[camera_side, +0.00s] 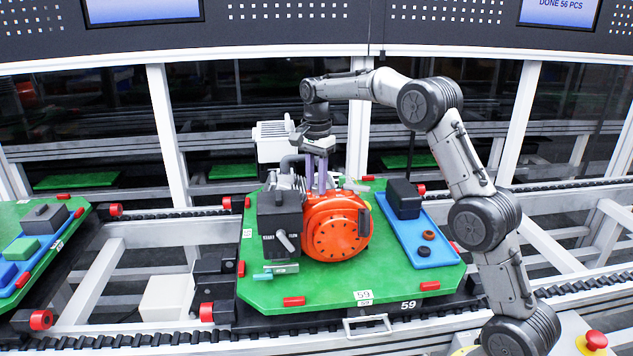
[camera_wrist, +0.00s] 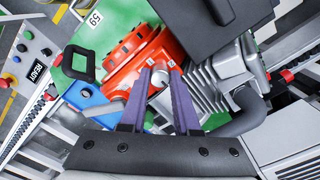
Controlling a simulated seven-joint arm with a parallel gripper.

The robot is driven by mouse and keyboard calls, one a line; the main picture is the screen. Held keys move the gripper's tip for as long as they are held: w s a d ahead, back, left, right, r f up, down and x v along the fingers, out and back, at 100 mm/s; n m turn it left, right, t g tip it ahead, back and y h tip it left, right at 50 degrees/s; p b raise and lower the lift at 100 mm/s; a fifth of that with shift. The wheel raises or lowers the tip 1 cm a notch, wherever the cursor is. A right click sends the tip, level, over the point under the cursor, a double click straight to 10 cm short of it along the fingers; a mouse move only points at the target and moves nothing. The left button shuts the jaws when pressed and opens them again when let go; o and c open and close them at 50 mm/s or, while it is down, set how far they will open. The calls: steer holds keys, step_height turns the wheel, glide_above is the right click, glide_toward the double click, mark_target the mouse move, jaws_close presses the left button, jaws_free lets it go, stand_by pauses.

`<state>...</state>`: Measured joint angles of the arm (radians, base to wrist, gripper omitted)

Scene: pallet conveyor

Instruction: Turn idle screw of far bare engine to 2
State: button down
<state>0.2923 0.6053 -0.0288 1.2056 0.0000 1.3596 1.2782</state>
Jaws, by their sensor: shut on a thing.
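One engine stands on a green pallet (camera_side: 330,295) marked 59. It has an orange round housing (camera_side: 335,228), a grey finned cylinder, which shows in the wrist view (camera_wrist: 210,85), and a black box (camera_side: 280,218) on its left side. My gripper (camera_side: 320,190) points down at the top of the engine, behind the orange housing. In the wrist view its purple fingers (camera_wrist: 160,75) are closed on a small pale round screw head (camera_wrist: 159,77) beside the orange housing. Marks "1" and "2" seem to show near the fingertips, too small to read surely. The side view hides the screw.
A blue tray (camera_side: 436,254) on the pallet's right holds a black block (camera_side: 404,198) and small round parts. A pale box-shaped part (camera_side: 273,143) stands behind the engine. Another green pallet (camera_side: 55,243) with blocks is at left. A red stop button (camera_side: 596,338) is at lower right.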

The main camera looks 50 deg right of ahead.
steer(key=shift+n, duration=0.3)
steer(key=n, duration=0.3)
steer(key=shift+n, duration=0.3)
steer(key=n, duration=0.9)
steer(key=shift+r+n, duration=0.1)
steer(key=shift+n, duration=2.2)
steer(key=c, duration=0.6)
jaws_free()
steer(key=shift+c, duration=0.2)
